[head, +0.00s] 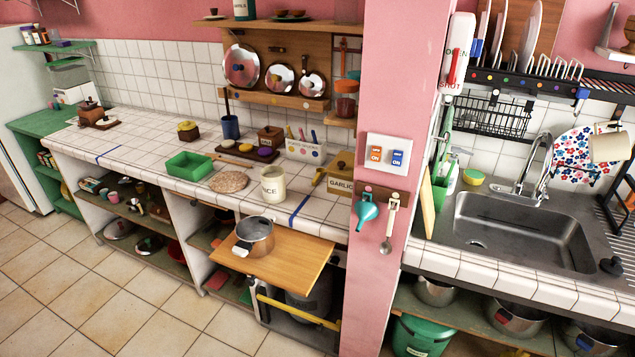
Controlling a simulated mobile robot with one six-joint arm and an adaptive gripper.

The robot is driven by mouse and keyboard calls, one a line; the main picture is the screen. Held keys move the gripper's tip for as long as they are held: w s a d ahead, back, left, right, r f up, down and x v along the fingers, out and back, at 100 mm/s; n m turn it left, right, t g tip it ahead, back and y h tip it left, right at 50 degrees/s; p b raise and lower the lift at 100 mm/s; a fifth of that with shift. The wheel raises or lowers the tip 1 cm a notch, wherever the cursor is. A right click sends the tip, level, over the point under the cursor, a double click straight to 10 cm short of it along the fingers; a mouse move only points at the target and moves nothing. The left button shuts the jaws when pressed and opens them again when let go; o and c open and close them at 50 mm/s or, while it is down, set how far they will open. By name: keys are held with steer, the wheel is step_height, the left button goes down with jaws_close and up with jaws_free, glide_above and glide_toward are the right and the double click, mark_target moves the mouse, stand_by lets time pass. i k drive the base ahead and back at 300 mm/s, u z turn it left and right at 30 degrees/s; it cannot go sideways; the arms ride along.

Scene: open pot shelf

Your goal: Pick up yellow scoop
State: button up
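No yellow scoop can be made out for certain. A scoop-like utensil (389,228) with a pale cream handle and a metal bowl hangs from a hook on the pink pillar, just right of a teal funnel (367,211). A small yellow object (319,177) shows on the counter left of the garlic box (341,176), too small to identify. My gripper is not in view.
The white tiled counter (120,135) carries a green tray (189,165), a round woven mat (229,181) and a cream canister (273,185). A pot (254,236) stands on a pulled-out wooden board (290,262). A sink (520,222) is at right. The floor at left is clear.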

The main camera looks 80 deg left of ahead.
mark_target(320, 172)
steer(key=k, duration=1.55)
steer(key=u, duration=4.45)
steer(key=i, duration=0.15)
steer(key=z, duration=2.05)
steer(key=i, duration=0.25)
steer(key=u, duration=0.1)
